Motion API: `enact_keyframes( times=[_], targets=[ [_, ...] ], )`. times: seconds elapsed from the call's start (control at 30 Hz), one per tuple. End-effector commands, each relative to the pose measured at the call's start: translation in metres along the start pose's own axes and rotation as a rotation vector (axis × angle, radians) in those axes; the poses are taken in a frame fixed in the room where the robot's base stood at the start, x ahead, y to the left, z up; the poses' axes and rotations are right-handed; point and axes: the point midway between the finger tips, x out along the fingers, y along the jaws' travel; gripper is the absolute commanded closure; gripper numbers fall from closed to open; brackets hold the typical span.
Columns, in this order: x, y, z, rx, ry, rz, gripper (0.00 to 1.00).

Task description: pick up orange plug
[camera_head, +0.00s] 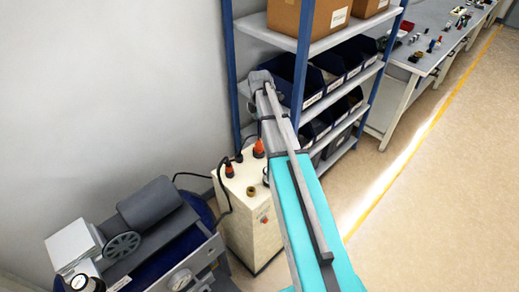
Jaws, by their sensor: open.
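A cream cabinet (237,192) stands on the floor left of my arm. On its top are two orange-topped plugs: a larger cone-shaped one (259,148) at the back, right beside my arm, and a smaller one (229,169) with a dark base toward the left. A dark cable runs close by the smaller one. I cannot tell which of the two is the orange plug meant. My arm crosses the middle of the view and covers the cabinet's right side. My gripper cannot be made out.
A brass-coloured fitting (251,191) sits on the cabinet top. A grey machine (150,240) stands at lower left. A blue-framed shelf (302,45) with bins and cardboard boxes is behind my arm. A workbench (430,35) with small parts stands at upper right. The floor at right is clear.

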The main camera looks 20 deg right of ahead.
Motion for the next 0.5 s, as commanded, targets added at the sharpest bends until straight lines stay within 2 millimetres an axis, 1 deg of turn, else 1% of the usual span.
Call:
enact_keyframes(
  times=[0.03, 0.5],
  targets=[
    [0.008, 0.000, 0.000, 0.000, 0.000, 0.000, 0.10],
    [0.044, 0.000, -0.001, -0.001, 0.000, 0.000, 0.10]
  ],
)
